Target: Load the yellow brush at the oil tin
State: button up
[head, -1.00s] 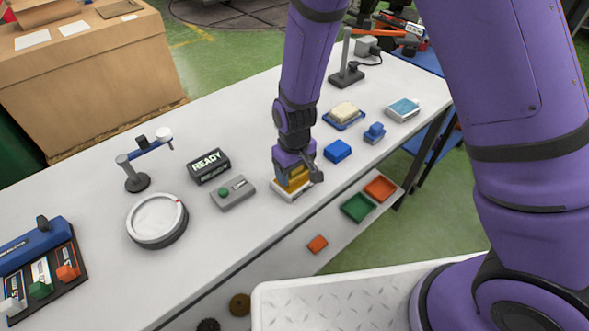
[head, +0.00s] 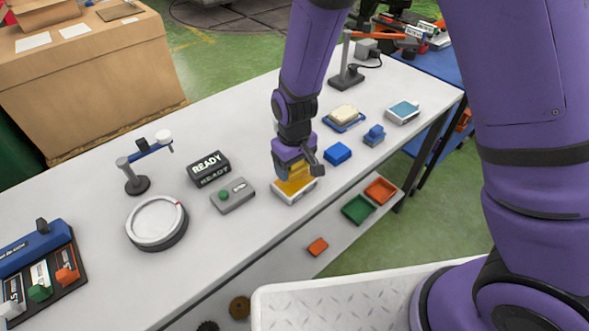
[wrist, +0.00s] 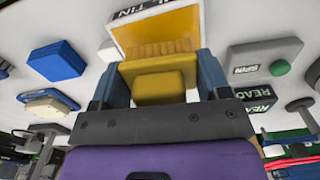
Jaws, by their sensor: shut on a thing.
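My gripper (head: 295,169) is shut on the yellow brush (wrist: 158,78), which sits between its two fingers in the wrist view. The oil tin (head: 281,186) is a shallow white-rimmed tray with yellow inside, on the front part of the bench. In the wrist view the oil tin (wrist: 117,30) shows part of its lettering, "L TIN". The brush is over the tin, with its bristles pointing at the yellow inside. I cannot tell whether the bristles touch it. In the head view my gripper hides part of the brush.
A grey switch box (head: 232,196) and a READY sign (head: 209,168) stand left of the tin. A round white turntable (head: 157,221) is farther left, beside a small post (head: 138,184). A blue block (head: 337,153) is close on the right. Green (head: 357,209) and orange trays are on the lower shelf.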

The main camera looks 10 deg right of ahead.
jog(key=shift+r, duration=2.05)
